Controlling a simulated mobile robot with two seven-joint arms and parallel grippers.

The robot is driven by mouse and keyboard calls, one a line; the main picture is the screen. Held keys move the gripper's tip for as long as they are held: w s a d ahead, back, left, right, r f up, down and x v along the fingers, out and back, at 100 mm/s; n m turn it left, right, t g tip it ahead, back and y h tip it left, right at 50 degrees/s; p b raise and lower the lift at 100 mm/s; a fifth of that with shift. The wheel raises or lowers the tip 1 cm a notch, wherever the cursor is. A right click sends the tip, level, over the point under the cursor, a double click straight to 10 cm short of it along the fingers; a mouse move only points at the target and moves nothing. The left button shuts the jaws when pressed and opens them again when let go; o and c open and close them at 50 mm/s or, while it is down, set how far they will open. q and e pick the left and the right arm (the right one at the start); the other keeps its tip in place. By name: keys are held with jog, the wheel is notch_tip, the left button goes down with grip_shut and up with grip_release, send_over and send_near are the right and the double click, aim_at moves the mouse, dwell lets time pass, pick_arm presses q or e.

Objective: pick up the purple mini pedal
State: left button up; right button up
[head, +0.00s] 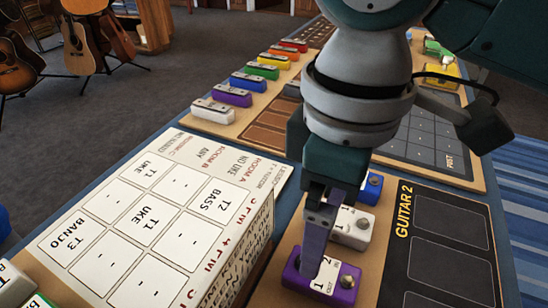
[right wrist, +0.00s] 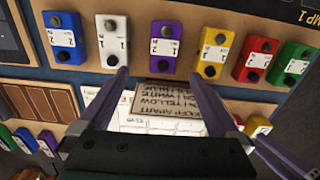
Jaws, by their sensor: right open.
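The purple mini pedal (head: 343,287) lies on the brown board at the bottom of the head view, with a white label and a dark knob. In the right wrist view, the purple pedal (right wrist: 163,50) is between a white and a yellow pedal. My right gripper (head: 322,230) points down over it in the head view, and one finger hides part of the pedal. In the right wrist view, my right gripper (right wrist: 160,78) is open and empty, its fingertips on either side of the purple pedal's line. Whether they touch it I cannot tell.
A white pedal (head: 352,228) and a blue pedal (head: 371,188) stand behind it in the head view. Yellow (right wrist: 211,52), red (right wrist: 257,60) and green (right wrist: 292,64) pedals continue the row. A standing sign (head: 243,252) is close left of the gripper.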

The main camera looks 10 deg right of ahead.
aim_at(323, 273)
pick_arm(q)
jog(key=shift+s+d+f+b, duration=0.3)
jog(key=shift+s+d+f, duration=0.1)
jog(key=shift+s+f, duration=0.15)
pick_arm(e)
jog(key=f, duration=0.4)
jog(key=shift+s+d, duration=0.25)
jog(key=shift+s, duration=0.15)
pick_arm(q)
jog(key=shift+w+a+f+b, duration=0.1)
jog(key=shift+f+b, duration=0.55)
pick_arm(e)
jog(key=f, duration=0.5)
jog(key=shift+s+d+f, duration=0.1)
jog(key=shift+s+f, duration=0.15)
pick_arm(q)
jog(key=shift+a, duration=0.1)
pick_arm(e)
jog(key=shift+c, duration=0.4)
pick_arm(q)
jog(key=shift+w, duration=0.1)
pick_arm(e)
jog(key=shift+c, duration=1.4)
grip_shut()
